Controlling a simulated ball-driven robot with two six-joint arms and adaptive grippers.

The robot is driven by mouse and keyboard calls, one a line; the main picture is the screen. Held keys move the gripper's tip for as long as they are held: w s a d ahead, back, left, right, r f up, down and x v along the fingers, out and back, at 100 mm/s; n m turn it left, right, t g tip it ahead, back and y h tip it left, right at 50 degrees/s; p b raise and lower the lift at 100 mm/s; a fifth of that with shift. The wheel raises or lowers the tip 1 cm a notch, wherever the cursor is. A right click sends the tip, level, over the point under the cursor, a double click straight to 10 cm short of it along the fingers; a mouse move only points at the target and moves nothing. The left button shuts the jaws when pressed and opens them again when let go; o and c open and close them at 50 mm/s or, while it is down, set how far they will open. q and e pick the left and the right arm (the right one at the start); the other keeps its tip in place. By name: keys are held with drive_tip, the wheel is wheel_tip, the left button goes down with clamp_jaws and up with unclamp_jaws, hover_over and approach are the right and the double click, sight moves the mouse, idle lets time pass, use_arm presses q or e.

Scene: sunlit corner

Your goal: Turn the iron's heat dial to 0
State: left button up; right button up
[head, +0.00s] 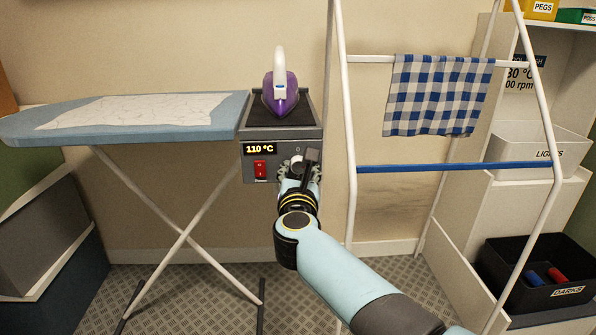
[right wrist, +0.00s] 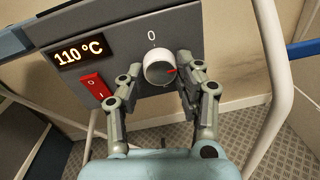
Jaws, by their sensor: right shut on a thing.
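The iron's heat dial (right wrist: 157,68) is a round pale knob on the front of a dark grey base unit (head: 258,133). The display (head: 260,149) reads 110 °C in both views. The purple and white iron (head: 280,83) stands on top of the unit. My right gripper (right wrist: 160,70) is shut on the dial, one finger on its left and one on its right. In the head view the right gripper (head: 298,170) partly hides the dial. My left gripper is not in view.
A red power switch (right wrist: 91,86) sits left of the dial. The ironing board (head: 225,117) stands to the left. A white drying rack (head: 349,120) with a checked cloth (head: 435,95) is close on the right. Bins labelled lights (head: 510,138) and darks (head: 500,290) stand farther right.

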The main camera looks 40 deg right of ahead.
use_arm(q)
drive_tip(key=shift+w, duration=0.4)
use_arm(e)
drive_tip(key=shift+c, duration=1.2)
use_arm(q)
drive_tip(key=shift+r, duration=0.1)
use_arm(e)
drive_tip(key=n+p, duration=0.1)
drive_tip(key=n, duration=0.3)
drive_tip(key=n+p, duration=0.1)
drive_tip(key=n, duration=0.3)
drive_tip(key=shift+r+n, duration=0.1)
drive_tip(key=shift+n, duration=0.3)
drive_tip(key=n+t+p, duration=0.1)
drive_tip(key=n+p, duration=0.2)
drive_tip(key=n, duration=0.3)
drive_tip(key=shift+d, duration=0.1)
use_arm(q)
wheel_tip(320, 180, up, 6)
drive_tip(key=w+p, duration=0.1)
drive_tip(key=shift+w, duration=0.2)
use_arm(e)
drive_tip(key=shift+s+n, duration=0.1)
drive_tip(key=shift+n, duration=1.7)
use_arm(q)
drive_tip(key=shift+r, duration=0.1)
use_arm(e)
drive_tip(key=shift+y, duration=0.4)
drive_tip(key=o, duration=1.2)
drive_tip(key=shift+c, duration=0.2)
